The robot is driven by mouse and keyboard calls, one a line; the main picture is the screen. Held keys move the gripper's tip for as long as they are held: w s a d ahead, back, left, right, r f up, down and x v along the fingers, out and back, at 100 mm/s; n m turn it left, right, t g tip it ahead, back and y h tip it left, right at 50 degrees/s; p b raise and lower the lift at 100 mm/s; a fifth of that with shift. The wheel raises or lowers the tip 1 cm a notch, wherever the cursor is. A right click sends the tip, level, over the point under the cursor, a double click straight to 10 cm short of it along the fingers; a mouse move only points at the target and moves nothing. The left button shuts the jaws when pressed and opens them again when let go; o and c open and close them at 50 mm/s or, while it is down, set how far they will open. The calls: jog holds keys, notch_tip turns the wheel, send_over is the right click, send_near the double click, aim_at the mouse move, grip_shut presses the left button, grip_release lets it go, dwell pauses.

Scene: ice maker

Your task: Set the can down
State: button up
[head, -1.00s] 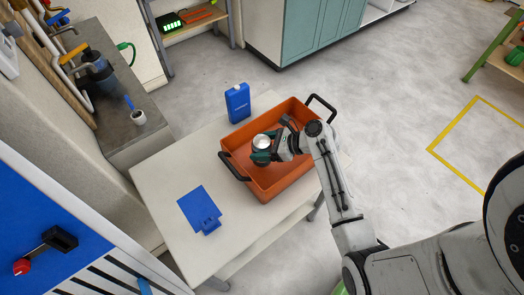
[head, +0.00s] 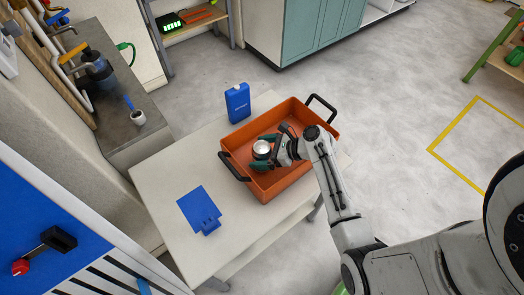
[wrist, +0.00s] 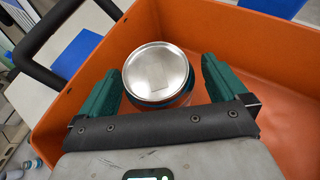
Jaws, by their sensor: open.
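The can (head: 262,148) has a shiny silver lid and stands upright inside the orange tray (head: 283,186), near its left side. In the wrist view the can (wrist: 156,72) sits between the two green fingers of my gripper (wrist: 158,88), with a gap on each side. My gripper (head: 263,153) is open around the can, inside the tray. The can's lower part is mostly hidden, so its contact with the tray floor is hard to see.
The tray stands on a white table (head: 165,172) and has black handles (head: 234,166) at its ends. A blue bottle (head: 237,102) stands behind the tray.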

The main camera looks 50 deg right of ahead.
jog(key=shift+r, duration=0.1)
jog(key=v, duration=1.2)
